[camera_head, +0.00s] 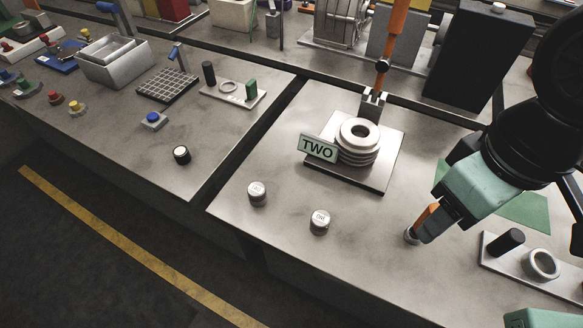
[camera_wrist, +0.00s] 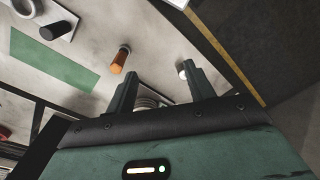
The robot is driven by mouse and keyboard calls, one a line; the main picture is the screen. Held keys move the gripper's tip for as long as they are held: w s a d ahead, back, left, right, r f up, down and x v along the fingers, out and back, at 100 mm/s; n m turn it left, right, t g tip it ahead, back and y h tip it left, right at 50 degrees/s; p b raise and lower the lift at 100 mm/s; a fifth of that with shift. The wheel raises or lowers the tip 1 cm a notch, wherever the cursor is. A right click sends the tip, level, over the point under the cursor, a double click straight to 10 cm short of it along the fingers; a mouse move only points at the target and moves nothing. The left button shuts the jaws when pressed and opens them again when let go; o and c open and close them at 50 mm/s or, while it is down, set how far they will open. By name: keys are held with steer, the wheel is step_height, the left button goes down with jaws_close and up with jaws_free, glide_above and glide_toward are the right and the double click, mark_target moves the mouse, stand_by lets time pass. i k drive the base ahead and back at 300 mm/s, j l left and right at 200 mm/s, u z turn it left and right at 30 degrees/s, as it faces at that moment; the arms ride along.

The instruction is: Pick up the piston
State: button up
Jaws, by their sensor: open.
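A short orange cylinder (camera_head: 426,214) with a metal end (camera_head: 411,237) appears to be the piston. In the wrist view the orange cylinder (camera_wrist: 118,64) lies just outside the left finger, not between the fingers. My gripper (camera_wrist: 160,70) is open and empty, pointing down toward the bench close to the cylinder. Whether a finger touches it cannot be told.
Two small labelled metal cylinders (camera_head: 257,193) (camera_head: 320,222) stand near the bench's front. A stack of metal rings (camera_head: 359,140) with a "TWO" sign (camera_head: 318,148) sits on a plate. A holder with a black peg and ring (camera_head: 541,264) is at right. A tall black box (camera_head: 478,55) stands behind.

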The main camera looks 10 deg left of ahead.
mark_target(257, 194)
steer(key=k+j+u, duration=0.15)
steer(key=j+u, duration=0.15)
steer(key=j, duration=0.55)
steer(key=j+u, duration=0.35)
steer(key=j, duration=0.55)
steer(key=k, duration=0.05)
